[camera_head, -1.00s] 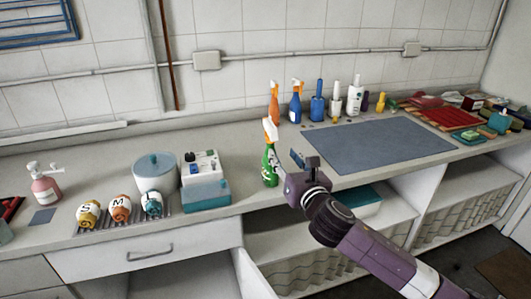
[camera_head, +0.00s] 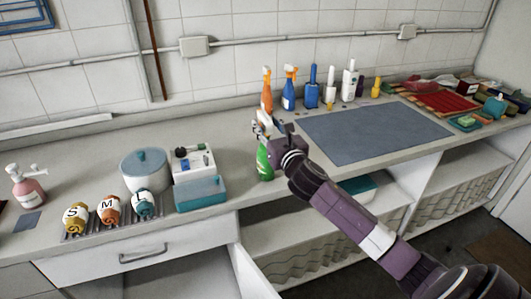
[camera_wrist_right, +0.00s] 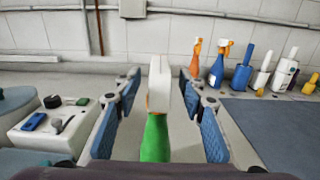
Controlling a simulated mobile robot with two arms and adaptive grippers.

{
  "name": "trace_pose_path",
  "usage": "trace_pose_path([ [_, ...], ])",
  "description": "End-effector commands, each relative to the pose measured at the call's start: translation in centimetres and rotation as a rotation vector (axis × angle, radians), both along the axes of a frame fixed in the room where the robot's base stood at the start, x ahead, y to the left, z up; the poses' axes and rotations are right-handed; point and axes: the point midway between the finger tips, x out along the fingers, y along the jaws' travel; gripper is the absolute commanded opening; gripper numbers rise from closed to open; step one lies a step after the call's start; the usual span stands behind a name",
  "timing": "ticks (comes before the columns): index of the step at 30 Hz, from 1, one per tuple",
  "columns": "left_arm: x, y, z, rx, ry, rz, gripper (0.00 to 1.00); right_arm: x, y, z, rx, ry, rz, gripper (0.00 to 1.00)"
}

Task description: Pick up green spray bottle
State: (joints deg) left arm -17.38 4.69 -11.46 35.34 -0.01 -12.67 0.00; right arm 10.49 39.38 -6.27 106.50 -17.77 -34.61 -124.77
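The green spray bottle (camera_head: 264,165) stands upright near the front edge of the counter; my right gripper hides much of its upper part in the head view. In the right wrist view the bottle's green body (camera_wrist_right: 156,142) and white-and-orange spray head show between the two blue-padded fingers. My right gripper (camera_head: 266,130) is open, with one finger on each side of the bottle. In the wrist view gaps show between the pads and the bottle (camera_wrist_right: 165,110). My left gripper is not in view.
An orange spray bottle (camera_head: 267,92), a blue spray bottle (camera_head: 289,90) and several other bottles line the wall. A white-and-teal box (camera_head: 200,193) stands left of the green bottle. A blue-grey mat (camera_head: 375,135) lies to the right, its surface clear.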

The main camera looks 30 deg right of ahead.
Motion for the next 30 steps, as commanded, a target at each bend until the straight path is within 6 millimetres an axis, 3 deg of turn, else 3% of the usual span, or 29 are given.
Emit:
trace_pose_path([
  [4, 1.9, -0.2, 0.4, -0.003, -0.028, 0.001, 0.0, 0.9, -0.1, 0.0, 0.002, 0.001, 0.001, 0.38],
  [11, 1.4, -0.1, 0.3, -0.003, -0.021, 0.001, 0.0, 0.9, -0.1, -0.1, 0.001, 0.001, 0.002, 0.38],
  [21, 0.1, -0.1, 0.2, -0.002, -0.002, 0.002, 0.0, 0.9, -0.2, -0.1, 0.001, 0.001, 0.001, 0.01],
  [30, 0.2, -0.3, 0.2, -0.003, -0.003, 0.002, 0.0, 0.9, -0.2, -0.1, 0.001, 0.001, 0.001, 0.0],
])
